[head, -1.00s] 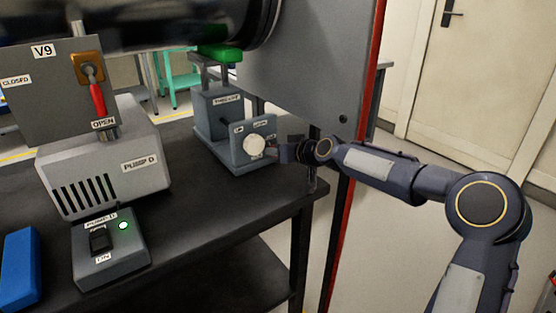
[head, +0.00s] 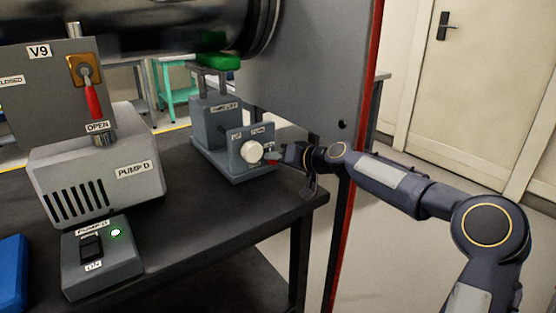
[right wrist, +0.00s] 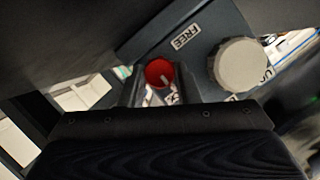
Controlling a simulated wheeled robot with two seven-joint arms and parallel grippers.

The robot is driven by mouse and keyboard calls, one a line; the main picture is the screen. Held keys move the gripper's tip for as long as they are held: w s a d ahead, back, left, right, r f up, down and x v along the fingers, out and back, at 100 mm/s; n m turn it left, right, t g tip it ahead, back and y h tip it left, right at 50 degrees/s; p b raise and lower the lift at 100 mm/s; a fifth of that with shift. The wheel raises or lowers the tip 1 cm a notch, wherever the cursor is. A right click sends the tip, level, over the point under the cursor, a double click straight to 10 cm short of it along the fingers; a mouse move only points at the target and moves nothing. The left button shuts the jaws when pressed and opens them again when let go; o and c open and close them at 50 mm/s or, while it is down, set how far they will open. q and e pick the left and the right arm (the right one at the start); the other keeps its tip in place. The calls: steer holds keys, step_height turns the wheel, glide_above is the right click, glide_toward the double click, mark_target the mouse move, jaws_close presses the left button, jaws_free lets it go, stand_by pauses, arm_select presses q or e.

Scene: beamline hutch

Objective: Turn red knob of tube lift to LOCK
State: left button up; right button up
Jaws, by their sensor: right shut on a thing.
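The tube lift (head: 214,122) is a grey unit on the black table under the large dark tube. It has a white round knob (head: 252,152) on its front, which also shows in the right wrist view (right wrist: 240,65). The red knob (right wrist: 159,72) shows only in the right wrist view, straight ahead of the palm; its white mark points toward the lower right. A FREE label (right wrist: 186,37) lies above it; another label below it is partly hidden. My right gripper (head: 277,156) is at the lift's right side, shut on the red knob. My left gripper is out of view.
A pump (head: 98,165) and its switch box (head: 101,258) with a green light stand left on the table (head: 210,225). A grey upright panel (head: 310,70) with a red edge rises close behind my right wrist.

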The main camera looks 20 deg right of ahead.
steer(key=o, duration=0.7)
steer(key=v, duration=0.6)
steer(key=shift+s+d+r, duration=0.1)
steer(key=shift+s+d, duration=0.1)
steer(key=shift+d, duration=0.05)
steer(key=shift+s+d+r, duration=0.2)
steer(key=shift+s, duration=0.3)
